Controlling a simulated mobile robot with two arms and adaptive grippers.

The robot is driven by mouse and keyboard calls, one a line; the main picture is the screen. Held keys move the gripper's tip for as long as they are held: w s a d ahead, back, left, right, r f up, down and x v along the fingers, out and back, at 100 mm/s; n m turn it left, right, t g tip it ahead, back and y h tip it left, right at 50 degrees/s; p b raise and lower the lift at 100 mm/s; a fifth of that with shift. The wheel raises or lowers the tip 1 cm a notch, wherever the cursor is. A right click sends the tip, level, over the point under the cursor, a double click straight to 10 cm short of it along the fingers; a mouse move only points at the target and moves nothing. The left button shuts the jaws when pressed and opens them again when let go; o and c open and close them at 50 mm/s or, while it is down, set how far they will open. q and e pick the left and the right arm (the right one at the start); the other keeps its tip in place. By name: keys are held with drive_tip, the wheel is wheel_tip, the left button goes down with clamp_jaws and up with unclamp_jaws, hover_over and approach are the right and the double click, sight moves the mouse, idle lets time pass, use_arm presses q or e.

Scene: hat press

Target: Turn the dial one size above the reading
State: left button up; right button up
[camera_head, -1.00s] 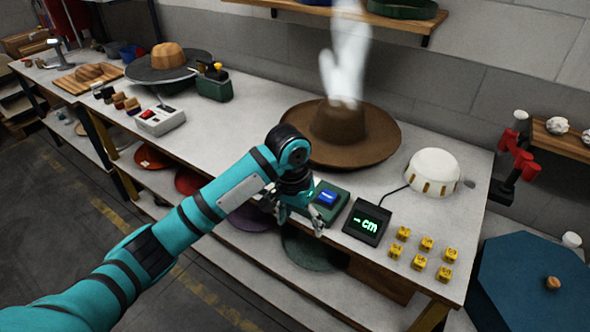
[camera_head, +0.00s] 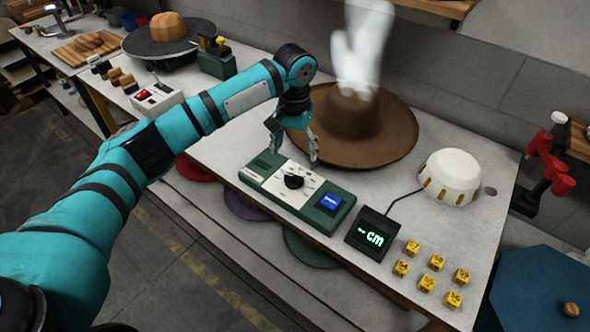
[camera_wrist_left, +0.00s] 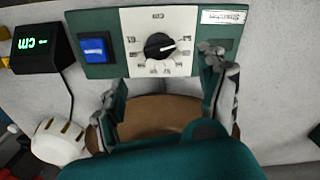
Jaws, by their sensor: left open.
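The black dial (camera_head: 293,182) sits on a white numbered plate on the green control box (camera_head: 258,186). It also shows in the left wrist view (camera_wrist_left: 158,46), with its pale pointer line toward the right of that picture; the numbers are too small to read surely. The display (camera_head: 370,234) shows a green dash and "cm", no number. My left gripper (camera_head: 292,152) is open and empty, on the hat side of the dial and apart from it. Its fingers point down and also show in the left wrist view (camera_wrist_left: 165,90). My right gripper is out of view.
A blue button (camera_head: 330,202) is on the same box. A brown hat (camera_head: 385,140) with white steam lies just behind my left gripper. A white dome (camera_head: 452,175) and several yellow cubes (camera_head: 437,262) stand to the right. The box lies near the table's front edge.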

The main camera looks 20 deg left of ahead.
sight(295, 175)
use_arm(q)
wheel_tip(295, 175, down, 7)
drive_tip(key=shift+r+p, duration=0.1)
drive_tip(key=shift+p, duration=0.35)
drive_tip(key=shift+w+f, duration=0.1)
drive_tip(key=shift+f, duration=1.15)
drive_tip(key=c, duration=1.2)
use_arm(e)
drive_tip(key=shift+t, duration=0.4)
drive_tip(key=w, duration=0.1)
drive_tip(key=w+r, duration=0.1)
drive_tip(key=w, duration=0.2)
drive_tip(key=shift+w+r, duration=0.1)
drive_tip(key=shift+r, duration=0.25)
use_arm(q)
drive_tip(key=shift+r, duration=0.1)
